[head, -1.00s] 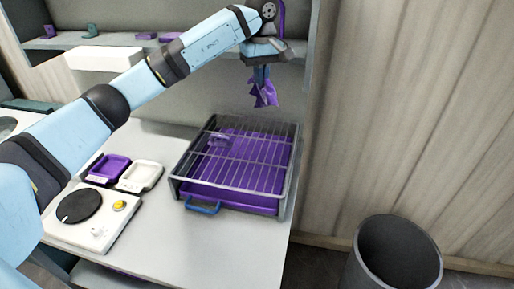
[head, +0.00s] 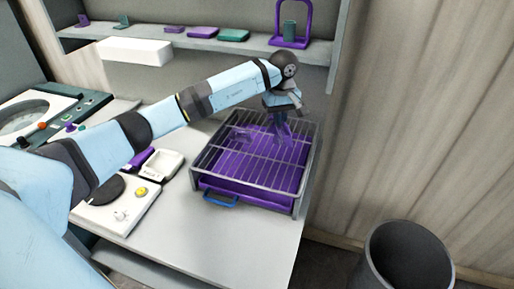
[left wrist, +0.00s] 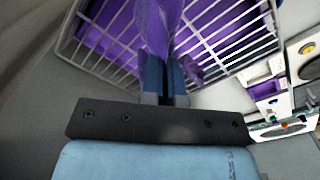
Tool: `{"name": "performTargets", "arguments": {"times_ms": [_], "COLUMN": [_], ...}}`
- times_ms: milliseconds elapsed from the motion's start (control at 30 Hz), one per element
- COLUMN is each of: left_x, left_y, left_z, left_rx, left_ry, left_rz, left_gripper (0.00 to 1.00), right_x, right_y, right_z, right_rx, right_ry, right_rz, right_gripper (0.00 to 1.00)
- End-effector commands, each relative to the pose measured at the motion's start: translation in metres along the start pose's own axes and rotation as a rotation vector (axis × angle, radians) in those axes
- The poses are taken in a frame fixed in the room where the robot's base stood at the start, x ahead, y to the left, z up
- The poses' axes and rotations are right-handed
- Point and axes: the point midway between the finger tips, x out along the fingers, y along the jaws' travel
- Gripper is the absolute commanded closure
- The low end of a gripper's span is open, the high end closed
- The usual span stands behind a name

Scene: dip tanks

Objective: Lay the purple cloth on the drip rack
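The purple cloth (head: 284,132) hangs bunched from my left gripper (head: 279,112), over the far right part of the drip rack. The drip rack (head: 307,168) is a grey frame with a wire grid above a purple tray (head: 232,191). In the left wrist view the fingers (left wrist: 166,80) are shut on the purple cloth (left wrist: 156,24), with the rack wires (left wrist: 225,22) beyond. I cannot tell whether the cloth's lower end touches the wires. My right gripper is not in view.
A blue handle (head: 220,198) sticks out at the rack's front. A white dish (head: 163,164) and a white device with a yellow knob (head: 141,191) stand left of it. A shelf (head: 200,47) with several small items runs behind. A grey bin (head: 408,258) stands at lower right.

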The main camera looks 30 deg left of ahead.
Motion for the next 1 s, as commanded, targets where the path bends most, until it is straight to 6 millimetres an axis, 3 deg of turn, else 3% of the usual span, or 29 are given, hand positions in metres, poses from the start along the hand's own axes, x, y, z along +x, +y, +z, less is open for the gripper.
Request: {"name": "performTargets", "arguments": {"times_ms": [100,333,733,1000], "left_x": [0.022,0.051,0.06,0.059], "left_y": [0.0,0.0,0.0,0.0], "left_z": [0.001,0.001,0.0,0.0], "left_rx": [0.001,0.001,0.001,0.001], "left_ry": [-0.004,-0.001,0.0,0.0], "left_rz": [-0.003,-0.002,0.0,0.0], "left_gripper": [1.0,1.0,1.0,0.4], "right_x": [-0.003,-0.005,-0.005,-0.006], "right_y": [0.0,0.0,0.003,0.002], "right_z": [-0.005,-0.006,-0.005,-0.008], "right_rx": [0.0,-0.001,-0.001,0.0], "right_ry": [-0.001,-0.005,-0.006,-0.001], "right_rz": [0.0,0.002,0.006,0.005], "right_gripper": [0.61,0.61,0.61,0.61]}}
